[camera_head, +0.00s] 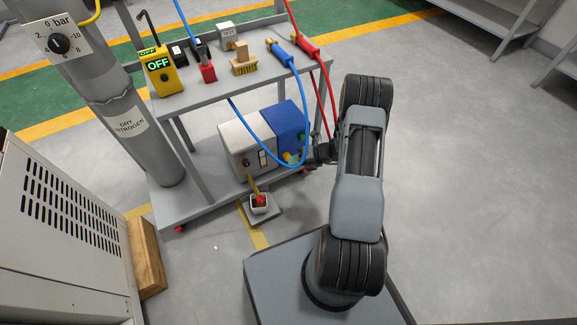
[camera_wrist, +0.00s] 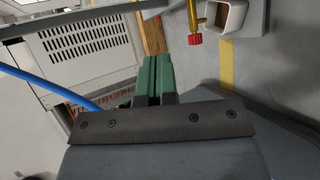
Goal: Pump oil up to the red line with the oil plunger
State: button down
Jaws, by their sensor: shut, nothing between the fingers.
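A white pump unit (camera_head: 245,145) stands on the cart's lower shelf, with a small gauge-like window (camera_head: 263,158) on its front. I cannot make out a red line or an oil level on it. A brass pipe (camera_head: 253,184) slopes down from the unit to a red knob (camera_head: 260,199) above a small white cup (camera_head: 258,209). The red knob (camera_wrist: 195,39) and white cup (camera_wrist: 226,17) also show at the top of the wrist view. I cannot tell which part is the oil plunger. My gripper (camera_wrist: 158,62) has green fingers, shut and empty, apart from the knob.
A blue unit (camera_head: 289,125) stands beside the white one. A blue hose (camera_head: 250,122) and a red hose (camera_head: 330,95) hang near my arm. The cart top (camera_head: 216,91) holds tools. A grey vented cabinet (camera_head: 70,235) and wooden block (camera_head: 147,258) stand left. Floor at right is clear.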

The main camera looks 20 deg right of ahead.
aim_at(287, 156)
jog(key=s+d+f+m+t+h+b, duration=0.1)
jog(key=d+f+m+t+b, duration=0.1)
jog(key=f+m, duration=0.8)
notch_tip(287, 156, down, 4)
jog(key=shift+d+r+t, duration=0.1)
jog(key=shift+d+t, duration=0.7)
jog(key=shift+d, duration=0.05)
jog(key=w+a+b, duration=0.1)
jog(key=w+b, duration=0.3)
jog(key=w, duration=0.4)
jog(key=shift+w, duration=0.25)
jog(key=shift+w, duration=0.2)
dwell(0.9)
jog(key=shift+w+a+b, duration=0.1)
jog(key=shift+w+b, duration=0.15)
jog(key=shift+b, duration=0.05)
